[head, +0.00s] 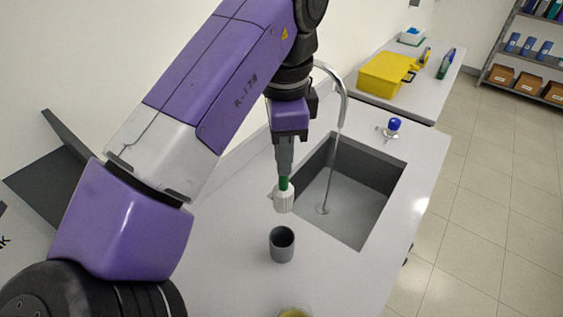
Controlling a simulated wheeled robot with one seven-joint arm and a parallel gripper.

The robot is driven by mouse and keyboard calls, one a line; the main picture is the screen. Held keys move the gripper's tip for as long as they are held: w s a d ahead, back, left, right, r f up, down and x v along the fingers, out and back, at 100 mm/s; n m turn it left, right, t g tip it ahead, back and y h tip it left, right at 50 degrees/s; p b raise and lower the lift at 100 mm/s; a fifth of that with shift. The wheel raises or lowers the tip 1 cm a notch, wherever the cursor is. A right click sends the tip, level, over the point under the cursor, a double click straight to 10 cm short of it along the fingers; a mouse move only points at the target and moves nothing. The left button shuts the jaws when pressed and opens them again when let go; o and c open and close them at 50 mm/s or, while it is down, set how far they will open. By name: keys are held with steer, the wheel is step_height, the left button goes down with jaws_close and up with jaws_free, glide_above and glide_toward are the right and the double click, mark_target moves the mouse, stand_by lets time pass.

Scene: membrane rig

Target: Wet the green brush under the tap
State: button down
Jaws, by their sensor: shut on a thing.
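My gripper (285,172) points down and is shut on the green brush (284,184). The brush has a green handle and a white head (284,199) that hangs downward. It is held above the counter, left of the sink (358,207). The tap (343,95) is a curved metal spout at the back of the sink, partly hidden behind my arm. A thin stream of water (332,165) runs from it down into the basin. The brush is apart from the stream, to its left.
A grey cup (282,245) stands on the counter (225,262) just below the brush. A blue-topped valve knob (393,125) sits behind the sink. A yellow case (383,74) and bottles stand on the far table. A yellow-filled container (294,312) shows at the bottom edge.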

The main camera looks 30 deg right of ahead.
steer(key=s+d+f+t+h+b, duration=0.1)
steer(key=d+f+b, duration=0.25)
steer(key=d, duration=0.35)
steer(key=s+d+f+t+b, duration=0.2)
steer(key=d+f+b, duration=0.1)
steer(key=d+b, duration=0.3)
steer(key=s+d+f+t+h+b, duration=0.1)
steer(key=d+f+b, duration=0.25)
steer(key=d, duration=0.55)
steer(key=w+d+f+b, duration=0.1)
steer(key=w+d, duration=0.1)
steer(key=w, duration=0.4)
steer(key=w+d+f+t+b, duration=0.1)
steer(key=w+b, duration=0.1)
steer(key=w, duration=0.5)
steer(key=shift+w+d+f, duration=0.25)
steer(key=shift+w+d, duration=0.05)
steer(key=shift+d, duration=0.05)
